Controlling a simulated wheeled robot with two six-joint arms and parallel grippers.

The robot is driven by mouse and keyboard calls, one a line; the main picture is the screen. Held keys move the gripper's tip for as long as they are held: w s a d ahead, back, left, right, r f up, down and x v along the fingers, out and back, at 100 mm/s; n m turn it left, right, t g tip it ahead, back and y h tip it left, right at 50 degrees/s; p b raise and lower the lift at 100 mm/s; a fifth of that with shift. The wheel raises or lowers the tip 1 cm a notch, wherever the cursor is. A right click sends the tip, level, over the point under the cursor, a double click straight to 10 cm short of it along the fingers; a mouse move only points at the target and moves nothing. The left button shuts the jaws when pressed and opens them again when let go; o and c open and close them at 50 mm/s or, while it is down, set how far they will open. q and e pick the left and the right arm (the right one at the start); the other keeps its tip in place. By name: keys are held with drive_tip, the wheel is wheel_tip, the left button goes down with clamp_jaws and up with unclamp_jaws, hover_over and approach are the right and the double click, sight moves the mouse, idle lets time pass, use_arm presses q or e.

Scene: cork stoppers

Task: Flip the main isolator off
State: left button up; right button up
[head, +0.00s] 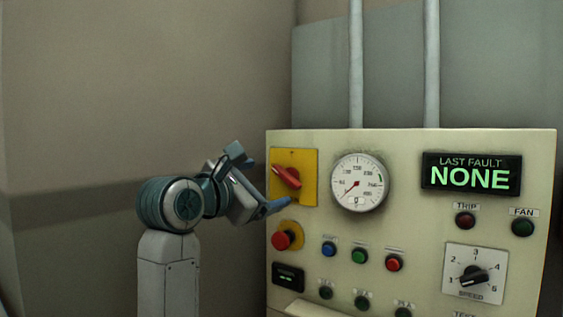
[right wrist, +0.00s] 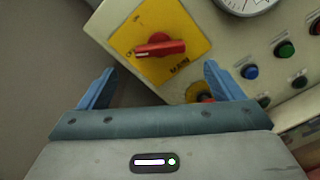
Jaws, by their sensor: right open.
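The main isolator is a red rotary handle (head: 287,177) on a yellow plate (head: 308,160) at the upper left of the cream control panel. In the head view the handle lies tilted, running from upper left to lower right. In the right wrist view the red handle (right wrist: 160,47) shows ahead of and between the fingers, on its yellow plate (right wrist: 190,22). My right gripper (head: 263,182) is open and empty, just left of the handle, with its blue fingers apart. It also shows in the right wrist view (right wrist: 155,85). No contact with the handle is visible. My left gripper is not in view.
A red mushroom button (head: 281,240) sits just below the isolator. A round gauge (head: 359,183) is to its right. Several coloured buttons, a fault display (head: 471,175) and a speed knob (head: 474,276) fill the panel. Left of the panel is bare wall.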

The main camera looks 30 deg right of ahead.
sight(283, 179)
drive_tip(key=shift+w+d+r+p, duration=0.15)
drive_tip(key=shift+d+p, duration=0.25)
drive_tip(key=shift+p, duration=0.15)
drive_tip(key=shift+w+d+r+p, duration=0.1)
drive_tip(key=shift+d+r+p, duration=0.05)
drive_tip(key=shift+d+p, duration=0.3)
drive_tip(key=p+x, duration=0.1)
drive_tip(key=x, duration=0.1)
drive_tip(key=p+x, duration=0.1)
drive_tip(key=x, duration=0.1)
drive_tip(key=shift+w+d+f, duration=0.1)
drive_tip(key=shift+w+f, duration=0.05)
drive_tip(key=shift+f, duration=0.1)
drive_tip(key=shift+w+d+f, duration=0.1)
drive_tip(key=shift+w+d, duration=0.1)
drive_tip(key=shift+d, duration=0.35)
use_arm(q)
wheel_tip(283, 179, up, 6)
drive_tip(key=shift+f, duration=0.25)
use_arm(e)
drive_tip(key=shift+a, duration=0.1)
drive_tip(key=shift+c, duration=0.5)
drive_tip(key=c, duration=0.9)
